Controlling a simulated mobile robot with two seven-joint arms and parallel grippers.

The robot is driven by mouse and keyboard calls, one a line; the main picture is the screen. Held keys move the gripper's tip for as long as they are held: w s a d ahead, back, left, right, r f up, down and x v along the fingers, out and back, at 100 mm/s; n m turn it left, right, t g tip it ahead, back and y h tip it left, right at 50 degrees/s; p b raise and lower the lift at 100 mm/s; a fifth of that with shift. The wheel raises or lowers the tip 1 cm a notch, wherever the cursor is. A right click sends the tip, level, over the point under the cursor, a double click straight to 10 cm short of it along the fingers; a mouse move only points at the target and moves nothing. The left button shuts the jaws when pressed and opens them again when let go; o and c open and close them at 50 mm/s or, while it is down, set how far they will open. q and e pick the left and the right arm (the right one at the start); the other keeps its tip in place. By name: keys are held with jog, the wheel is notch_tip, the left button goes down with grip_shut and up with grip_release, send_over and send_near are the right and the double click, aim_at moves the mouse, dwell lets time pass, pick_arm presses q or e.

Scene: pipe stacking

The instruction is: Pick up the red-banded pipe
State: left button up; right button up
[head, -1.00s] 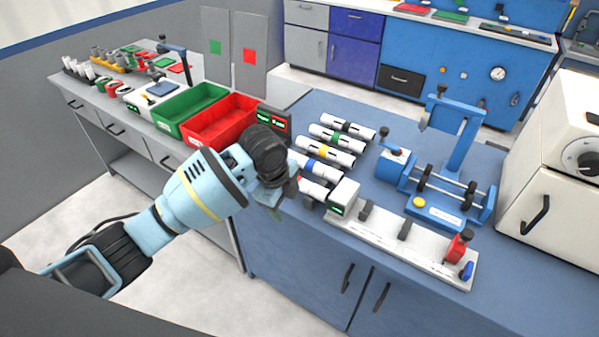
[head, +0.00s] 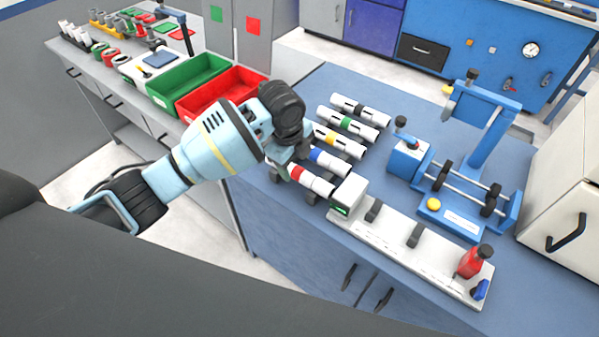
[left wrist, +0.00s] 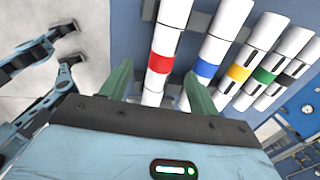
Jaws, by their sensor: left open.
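The red-banded pipe (head: 311,181), white with one red band, lies on the blue bench as the nearest of a row of banded pipes. It also shows in the left wrist view (left wrist: 162,64), running between the two green fingertips. My left gripper (head: 282,170) is open at the left end of this pipe. In the left wrist view my left gripper (left wrist: 160,88) has one finger on each side of the pipe, and the right finger is close to the blue-banded pipe (left wrist: 205,70). I cannot tell whether either finger touches. My right gripper is not in view.
Yellow (head: 340,140), green (head: 354,129) and black (head: 361,109) banded pipes lie beyond. Red (head: 222,97) and green (head: 188,83) bins stand at left.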

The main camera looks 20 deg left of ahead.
aim_at(298, 170)
pick_arm(q)
jog(key=shift+f, duration=0.25)
jog(key=f, duration=0.2)
jog(key=w+f, duration=0.1)
jog(key=f, duration=0.1)
jog(key=shift+d+f, duration=0.2)
jog(key=shift+f, duration=0.05)
jog(key=shift+c, duration=0.4)
jog(key=c, duration=1)
jog(key=shift+r, duration=0.2)
